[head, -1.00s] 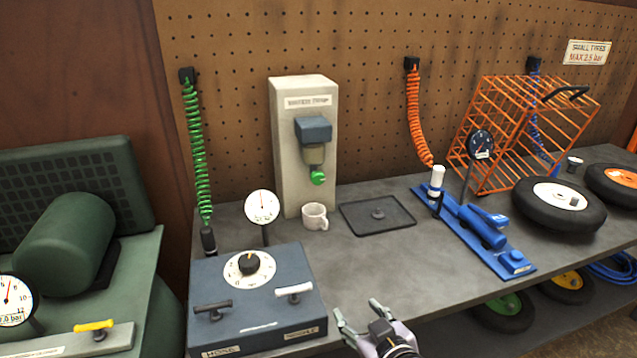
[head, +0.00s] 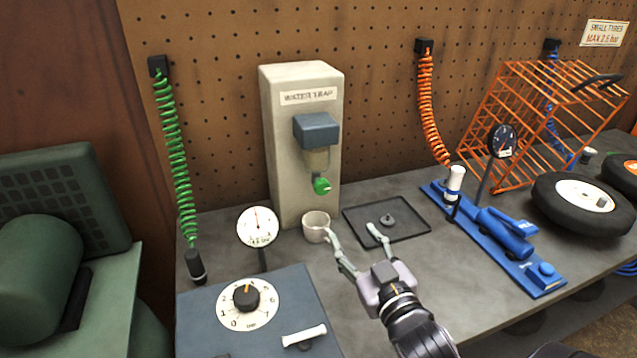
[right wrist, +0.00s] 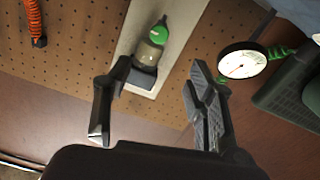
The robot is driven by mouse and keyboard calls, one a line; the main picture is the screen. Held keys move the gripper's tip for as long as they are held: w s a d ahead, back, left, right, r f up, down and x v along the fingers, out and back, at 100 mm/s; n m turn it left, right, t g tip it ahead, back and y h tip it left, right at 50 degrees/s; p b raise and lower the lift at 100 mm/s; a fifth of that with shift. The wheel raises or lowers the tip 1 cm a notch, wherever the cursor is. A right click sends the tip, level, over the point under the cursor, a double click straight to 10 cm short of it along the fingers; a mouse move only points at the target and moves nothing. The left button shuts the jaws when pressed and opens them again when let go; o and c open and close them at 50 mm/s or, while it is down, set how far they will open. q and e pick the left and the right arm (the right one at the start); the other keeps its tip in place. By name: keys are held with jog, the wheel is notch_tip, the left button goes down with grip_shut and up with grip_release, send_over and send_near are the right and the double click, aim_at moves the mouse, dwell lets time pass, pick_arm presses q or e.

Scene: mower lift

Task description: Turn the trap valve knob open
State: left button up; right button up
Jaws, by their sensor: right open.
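The trap valve knob (head: 321,186) is a small green knob under the bowl of the water trap (head: 317,143), which is mounted on a pale upright box (head: 281,150). In the right wrist view the green knob (right wrist: 159,33) shows beyond the fingers, toward the top. My right gripper (head: 350,231) is open and empty over the bench, in front of and below the knob, and does not touch it. In the right wrist view my right gripper (right wrist: 155,105) has its two fingers wide apart. My left gripper is not in view.
A white cup (head: 316,227) stands on the bench below the knob, close to the gripper's left finger. A dark tray (head: 359,222) lies to its right. A blue control box (head: 200,318) with a dial and gauge (head: 258,227) is at front left. A blue pump (head: 500,232) is to the right.

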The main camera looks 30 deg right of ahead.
send_near(323, 189)
jog(key=p+x, duration=0.1)
jog(key=x, duration=0.7)
jog(key=shift+w+d, duration=0.1)
jog(key=shift+w, duration=0.1)
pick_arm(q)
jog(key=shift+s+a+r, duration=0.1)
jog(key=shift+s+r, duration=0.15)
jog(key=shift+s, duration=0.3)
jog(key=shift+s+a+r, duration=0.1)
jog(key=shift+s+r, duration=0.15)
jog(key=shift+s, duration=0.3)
pick_arm(e)
jog(key=c, duration=1.1)
